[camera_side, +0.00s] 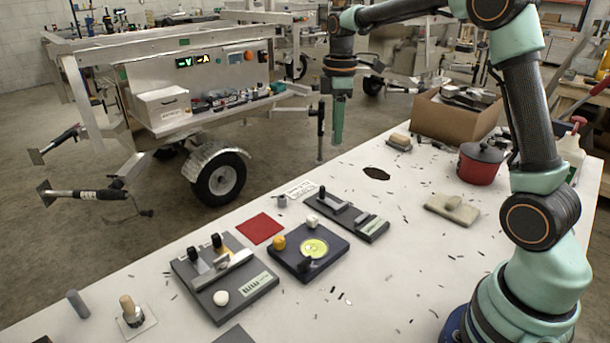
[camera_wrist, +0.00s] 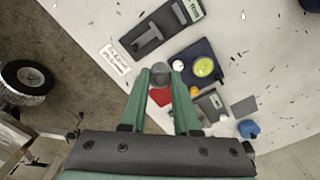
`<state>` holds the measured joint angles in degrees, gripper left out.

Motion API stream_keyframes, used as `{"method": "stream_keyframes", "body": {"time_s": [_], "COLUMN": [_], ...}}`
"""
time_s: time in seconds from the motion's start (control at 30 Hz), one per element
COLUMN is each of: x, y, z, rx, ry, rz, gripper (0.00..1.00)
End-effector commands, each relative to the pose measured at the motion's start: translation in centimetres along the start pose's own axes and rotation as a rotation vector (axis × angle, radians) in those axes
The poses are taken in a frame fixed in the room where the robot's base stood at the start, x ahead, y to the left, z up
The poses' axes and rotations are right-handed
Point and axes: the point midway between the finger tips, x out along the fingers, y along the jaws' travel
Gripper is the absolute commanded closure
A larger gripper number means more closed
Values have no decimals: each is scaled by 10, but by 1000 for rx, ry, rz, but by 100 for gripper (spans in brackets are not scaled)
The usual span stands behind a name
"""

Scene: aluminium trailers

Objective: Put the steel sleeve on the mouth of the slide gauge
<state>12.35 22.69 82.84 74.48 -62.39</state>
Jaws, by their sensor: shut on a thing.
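My gripper (camera_side: 337,138) hangs pointing down, well above the far edge of the table. In the wrist view my gripper (camera_wrist: 161,76) has its two green fingers closed around a grey round piece, which looks like the steel sleeve (camera_wrist: 159,74). In the side view the fingers hide it. A narrow dark plate with a black knob and slide parts, seemingly the slide gauge (camera_side: 343,216), lies on the table below and apart from the gripper. It also shows in the wrist view (camera_wrist: 145,40), beyond the fingertips. I cannot make out its mouth clearly.
A dark plate with a yellow disc (camera_side: 313,247), a black-knobbed plate (camera_side: 222,277) and a red square (camera_side: 259,228) lie nearby. A small grey cylinder (camera_side: 281,201) stands by a label card (camera_side: 300,189). A red pot (camera_side: 480,165) and cardboard box (camera_side: 440,121) stand right.

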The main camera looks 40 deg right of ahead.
Motion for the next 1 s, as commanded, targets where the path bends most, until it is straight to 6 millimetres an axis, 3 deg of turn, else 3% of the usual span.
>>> {"method": "stream_keyframes", "body": {"time_s": [0.13,0.37,0.8,1.0], "x": [-2,12,117,153], "y": [-8,-15,-16,-15], "z": [32,48,48,47], "rx": [184,288,286,285], "ry": [1,-1,-4,-1], "rz": [2,-2,-6,-2], "gripper": [100,100,100,100]}}
